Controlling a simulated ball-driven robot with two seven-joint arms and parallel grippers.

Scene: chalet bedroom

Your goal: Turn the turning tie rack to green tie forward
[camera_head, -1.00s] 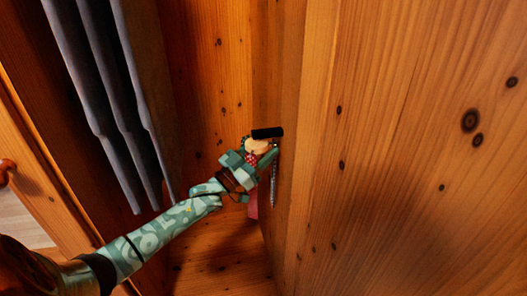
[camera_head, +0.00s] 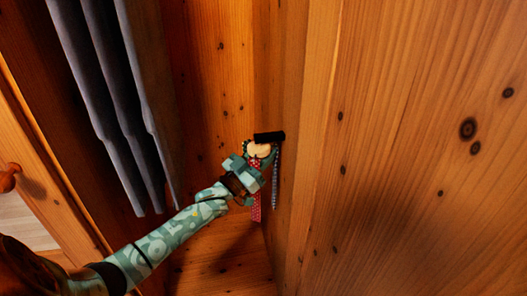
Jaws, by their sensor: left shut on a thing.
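The turning tie rack (camera_head: 260,150) is a small round wooden piece under a black bracket (camera_head: 269,137) on the wooden side panel. A red patterned tie (camera_head: 257,206) hangs below my gripper, and a dark dotted tie (camera_head: 275,180) hangs at the right by the panel. I cannot make out a green tie for sure. My left gripper (camera_head: 257,165) is at the rack, shut on a part of it; its fingers hide what exactly they hold. My right gripper is not in view.
Grey hanging garments or cloth (camera_head: 110,100) fill the upper left. A wooden panel (camera_head: 410,150) takes up the right side. A round wooden knob (camera_head: 8,177) is at the far left. Free room lies between the cloth and the rack.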

